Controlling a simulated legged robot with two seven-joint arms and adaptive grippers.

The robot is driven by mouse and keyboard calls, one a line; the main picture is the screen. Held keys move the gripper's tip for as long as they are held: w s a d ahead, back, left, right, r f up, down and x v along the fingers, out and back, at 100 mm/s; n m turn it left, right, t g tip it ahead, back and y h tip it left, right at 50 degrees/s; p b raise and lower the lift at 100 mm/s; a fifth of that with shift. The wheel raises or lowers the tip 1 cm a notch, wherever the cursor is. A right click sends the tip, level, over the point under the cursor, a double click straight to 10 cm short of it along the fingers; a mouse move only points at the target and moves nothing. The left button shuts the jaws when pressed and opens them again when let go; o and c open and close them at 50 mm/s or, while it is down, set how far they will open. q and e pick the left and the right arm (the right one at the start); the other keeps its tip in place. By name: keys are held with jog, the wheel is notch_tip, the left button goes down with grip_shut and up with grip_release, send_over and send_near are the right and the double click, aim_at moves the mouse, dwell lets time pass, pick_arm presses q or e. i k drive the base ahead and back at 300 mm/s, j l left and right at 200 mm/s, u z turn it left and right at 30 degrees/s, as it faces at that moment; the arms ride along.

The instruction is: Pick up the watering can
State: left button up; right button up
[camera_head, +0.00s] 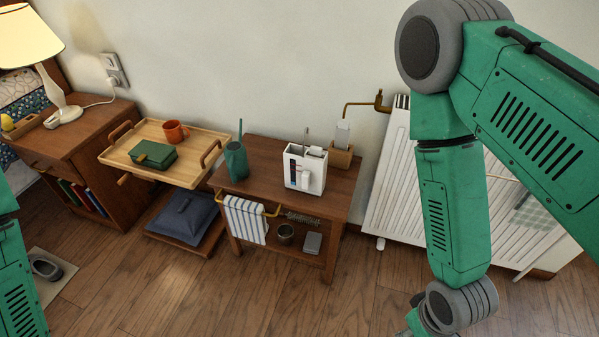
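A dark green vessel (236,160) with a thin upright tube, which looks like the watering can, stands on the left part of the small wooden table (265,158). It is upright, and nothing of mine touches it. My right arm comes down at the right of the view. Only a small green part of its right gripper (413,322) shows at the bottom edge, well to the right of and nearer than the vessel. Its fingers are cut off. Part of my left arm shows at the left edge, and its gripper is outside the view.
A white appliance (305,170) and a wooden block with a clear bottle (342,136) stand right of the vessel. A striped towel (246,220) hangs on the front rail. A tray (190,143) holds a mug and green box. A radiator (395,190) stands right. Floor in front is clear.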

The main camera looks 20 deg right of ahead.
aim_at(235, 155)
jog(key=i+z, duration=0.5)
jog(key=i+j+z, duration=0.15)
jog(key=i+z, duration=0.15)
jog(key=z, duration=0.15)
